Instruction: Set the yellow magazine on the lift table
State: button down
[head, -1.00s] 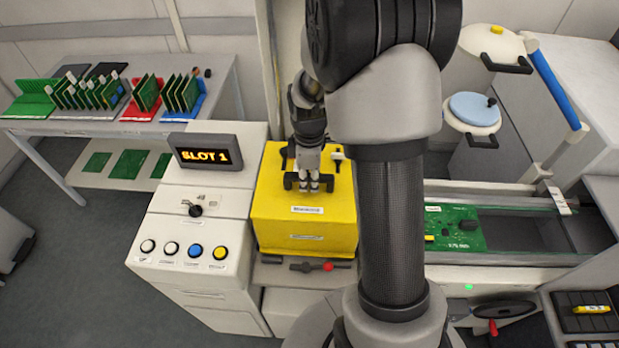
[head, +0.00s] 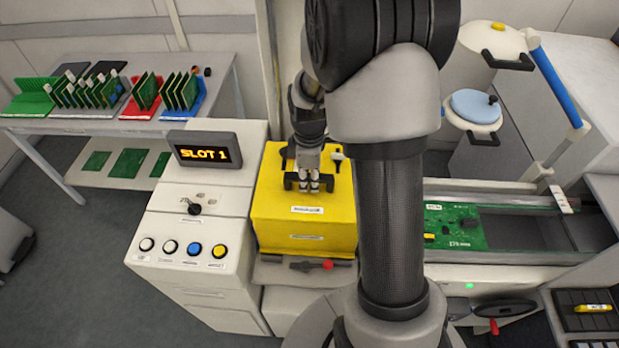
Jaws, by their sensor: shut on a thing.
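The yellow magazine (head: 300,218) is a large yellow box with white labels on its top and front. It stands upright just right of the white control cabinet. The grey surface under it (head: 280,272) shows only as a strip at its front, with a red-knobbed lever; I take this to be the lift table. My gripper (head: 309,187) is over the top of the magazine, pointing down, and is shut on its dark top handle. Whether the magazine's underside touches the surface cannot be told. My arm hides the area right of the magazine.
The control cabinet (head: 205,215) carries a "SLOT 1" display (head: 205,151), a key-like knob and several coloured buttons. Right of my arm is a conveyor with a green circuit board (head: 453,226). A table with board racks (head: 120,127) stands at the back left. Grey floor is free at left.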

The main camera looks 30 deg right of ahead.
jog(key=shift+w, duration=0.1)
jog(key=c, duration=1.4)
grip_release()
jog(key=shift+o, duration=0.3)
jog(key=shift+s+f, duration=0.15)
jog(key=shift+s, duration=0.05)
notch_tip(320, 180, up, 12)
jog(key=s+a+m+t+b, duration=0.2)
jog(key=s+a+m+b, duration=0.2)
jog(key=s, duration=0.5)
jog(key=s+a+m+t+b, duration=0.2)
jog(key=s+a+m+b, duration=0.3)
jog(key=s, duration=0.5)
jog(key=a+m, duration=0.2)
jog(key=a, duration=0.1)
jog(key=shift+s+a+b, duration=0.25)
jog(key=shift+b, duration=0.05)
